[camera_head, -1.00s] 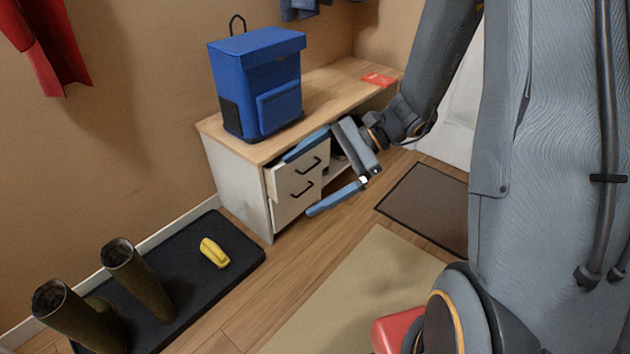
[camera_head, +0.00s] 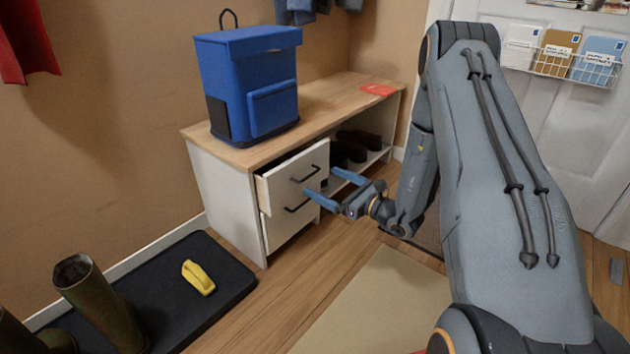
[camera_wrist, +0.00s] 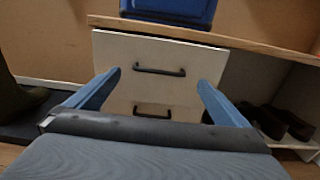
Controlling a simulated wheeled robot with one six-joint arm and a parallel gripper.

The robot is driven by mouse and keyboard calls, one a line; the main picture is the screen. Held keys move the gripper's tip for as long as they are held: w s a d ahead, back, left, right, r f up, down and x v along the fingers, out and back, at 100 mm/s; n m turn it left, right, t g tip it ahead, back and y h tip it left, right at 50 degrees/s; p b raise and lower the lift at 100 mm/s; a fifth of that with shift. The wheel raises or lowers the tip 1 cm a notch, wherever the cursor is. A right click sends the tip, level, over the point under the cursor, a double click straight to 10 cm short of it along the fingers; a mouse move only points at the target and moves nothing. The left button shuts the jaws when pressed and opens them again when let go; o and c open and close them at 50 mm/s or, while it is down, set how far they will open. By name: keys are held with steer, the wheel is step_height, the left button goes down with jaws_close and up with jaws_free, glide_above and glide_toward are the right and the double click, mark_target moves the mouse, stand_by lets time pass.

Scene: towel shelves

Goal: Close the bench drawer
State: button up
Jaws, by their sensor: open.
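The bench (camera_head: 345,95) has a wooden top and white sides. Its upper drawer (camera_head: 282,185) has a white front with a dark handle (camera_head: 306,174) and sticks out a little past the lower drawer (camera_head: 280,227). My gripper (camera_head: 320,187) is open and empty, pointing at the drawer fronts from the right. In the wrist view, the upper drawer front (camera_wrist: 145,50) is straight ahead, and its handle (camera_wrist: 160,71) lies between and beyond the two blue fingers (camera_wrist: 155,88). I cannot tell whether a finger touches the drawer.
A blue backpack (camera_head: 225,90) and a red item (camera_head: 379,89) are on the bench. Dark shoes (camera_head: 352,148) sit in its open shelf. A black tray (camera_head: 222,272) with a yellow object (camera_head: 198,277) and boots (camera_head: 95,300) lies left.

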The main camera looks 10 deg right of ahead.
mark_target(311, 176)
steer(key=shift+b+x, duration=0.8)
steer(key=shift+x, duration=1.75)
